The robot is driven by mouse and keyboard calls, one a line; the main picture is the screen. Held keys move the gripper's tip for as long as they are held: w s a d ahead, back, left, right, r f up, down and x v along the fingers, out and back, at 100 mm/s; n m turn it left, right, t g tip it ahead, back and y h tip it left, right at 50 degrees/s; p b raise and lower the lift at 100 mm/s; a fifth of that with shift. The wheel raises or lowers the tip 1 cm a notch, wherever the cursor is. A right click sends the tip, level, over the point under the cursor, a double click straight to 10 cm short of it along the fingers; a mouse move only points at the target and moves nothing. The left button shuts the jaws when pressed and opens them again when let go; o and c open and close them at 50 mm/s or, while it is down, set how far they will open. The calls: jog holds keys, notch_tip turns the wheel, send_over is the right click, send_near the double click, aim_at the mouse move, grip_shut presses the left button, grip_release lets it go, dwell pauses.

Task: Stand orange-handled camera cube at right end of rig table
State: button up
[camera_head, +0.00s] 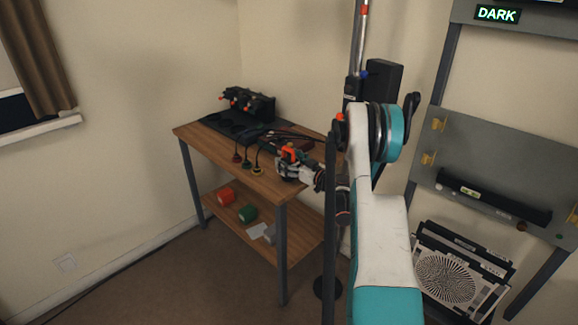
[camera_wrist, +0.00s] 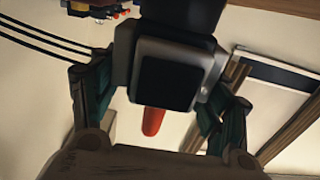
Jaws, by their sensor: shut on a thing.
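The camera cube is a dark block with an orange handle. In the wrist view the cube (camera_wrist: 168,75) fills the space between the two fingers of my gripper (camera_wrist: 160,95), and its orange handle (camera_wrist: 152,121) shows below it. In the head view my gripper (camera_head: 288,172) is shut on the cube near the right end of the wooden rig table (camera_head: 262,186); the orange handle (camera_head: 291,153) shows above the fingers. My fingers hide most of the cube there. I cannot tell whether its base touches the tabletop.
Dark camera units (camera_head: 258,106) stand at the table's back on a black mat (camera_head: 222,124). A rack (camera_head: 470,140) stands right.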

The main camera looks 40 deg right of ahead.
jog(key=shift+f, duration=0.3)
jog(key=shift+f, duration=0.15)
jog(key=o, duration=1.5)
jog(key=shift+o, duration=0.2)
jog(key=shift+s, duration=0.25)
jog(key=s+p, duration=0.3)
jog(key=s, duration=0.8)
jog(key=shift+s+d+p, duration=0.25)
jog(key=shift+d+p, duration=0.15)
